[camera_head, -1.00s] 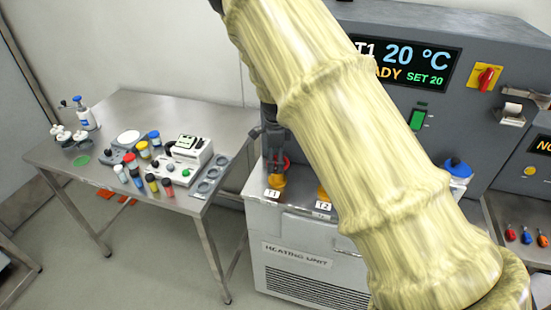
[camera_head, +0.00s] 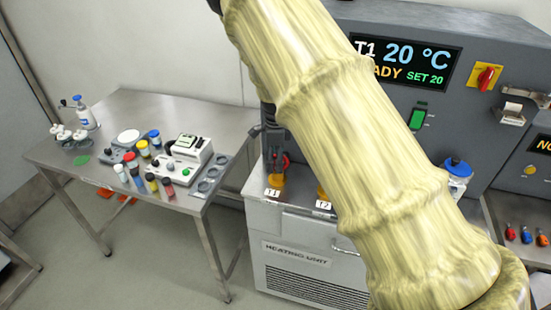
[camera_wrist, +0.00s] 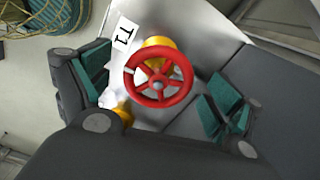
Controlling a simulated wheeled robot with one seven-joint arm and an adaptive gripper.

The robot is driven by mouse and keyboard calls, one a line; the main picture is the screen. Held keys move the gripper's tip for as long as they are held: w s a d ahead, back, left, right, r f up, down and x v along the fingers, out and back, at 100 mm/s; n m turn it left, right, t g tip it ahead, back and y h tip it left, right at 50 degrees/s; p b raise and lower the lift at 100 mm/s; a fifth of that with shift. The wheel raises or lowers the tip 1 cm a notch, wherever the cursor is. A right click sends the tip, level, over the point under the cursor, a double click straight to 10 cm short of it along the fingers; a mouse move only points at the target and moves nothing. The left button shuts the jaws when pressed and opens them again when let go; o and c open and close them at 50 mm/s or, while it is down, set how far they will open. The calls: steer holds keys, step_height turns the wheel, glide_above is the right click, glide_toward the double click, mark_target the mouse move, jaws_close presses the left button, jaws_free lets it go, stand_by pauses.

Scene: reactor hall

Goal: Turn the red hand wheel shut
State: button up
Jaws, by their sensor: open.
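The red hand wheel (camera_wrist: 187,87) is a spoked ring on a yellow valve body (camera_wrist: 157,43), with a T1 label (camera_wrist: 124,36) beside it. In the wrist view the wheel lies between the two fingers of my gripper (camera_wrist: 158,93), which is open; the green pads stand apart from its rim on both sides. In the head view my gripper (camera_head: 276,150) is over the T1 valve on the heating unit (camera_head: 300,253), and only a bit of red wheel (camera_head: 286,160) shows beside it. My arm hides part of the unit.
A second yellow valve (camera_head: 322,194) with a T2 label (camera_head: 323,205) stands just right of T1. A steel table (camera_head: 130,186) with bottles and instruments stands left. A blue-capped container (camera_head: 457,178) is at right, beyond my arm.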

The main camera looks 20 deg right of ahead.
mark_target(275, 160)
steer(key=shift+r, duration=0.15)
step_height(275, 160, up, 12)
stand_by(0.6)
